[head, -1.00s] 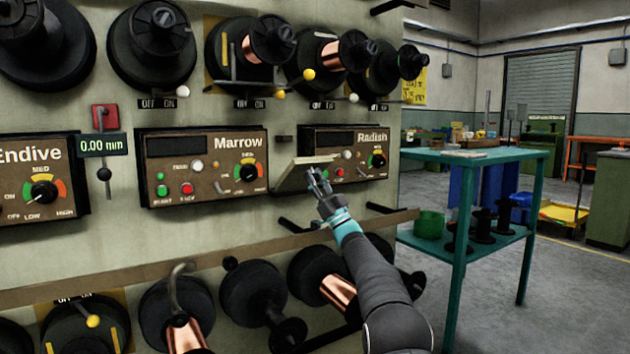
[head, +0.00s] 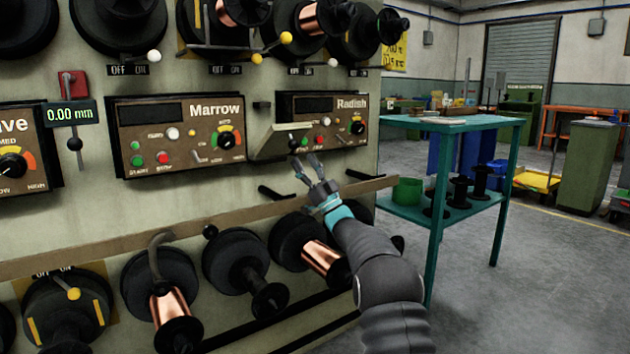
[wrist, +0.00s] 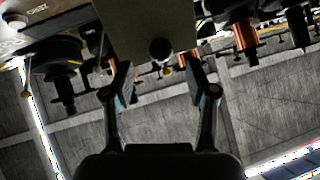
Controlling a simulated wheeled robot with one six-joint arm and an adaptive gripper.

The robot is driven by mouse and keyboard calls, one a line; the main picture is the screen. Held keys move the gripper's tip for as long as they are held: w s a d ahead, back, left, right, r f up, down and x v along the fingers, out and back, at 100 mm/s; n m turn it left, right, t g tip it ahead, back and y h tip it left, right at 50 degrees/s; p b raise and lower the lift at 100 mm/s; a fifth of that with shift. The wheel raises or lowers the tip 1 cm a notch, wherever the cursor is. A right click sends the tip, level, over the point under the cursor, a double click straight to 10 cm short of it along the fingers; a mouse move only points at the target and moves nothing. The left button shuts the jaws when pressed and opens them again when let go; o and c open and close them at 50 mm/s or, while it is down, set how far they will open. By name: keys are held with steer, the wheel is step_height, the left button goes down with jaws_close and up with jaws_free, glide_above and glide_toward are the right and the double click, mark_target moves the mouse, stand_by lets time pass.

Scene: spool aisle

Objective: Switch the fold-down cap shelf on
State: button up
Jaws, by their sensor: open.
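The fold-down cap shelf (head: 272,146) appears as a pale plate jutting at a slant from the panel, between the Marrow and Radish units. A small dark knob (head: 293,144) shows near its right end. My gripper (head: 304,162) is open and empty, just below the shelf's right end. In the wrist view, my fingers (wrist: 160,88) stand on either side of the knob's line, and the knob appears beyond the tips. Contact cannot be told.
The Marrow unit (head: 178,135) and Radish unit (head: 345,120) flank the shelf. Black pegs (head: 275,192) stick out below it, above a long brown rail (head: 130,238). Spools crowd above and below. A teal table (head: 437,200) stands right of the panel, with open floor beyond.

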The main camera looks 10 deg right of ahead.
steer(key=v, duration=0.5)
steer(key=shift+s+d+f, duration=0.15)
steer(key=shift+d+f, duration=0.05)
steer(key=shift+f, duration=0.1)
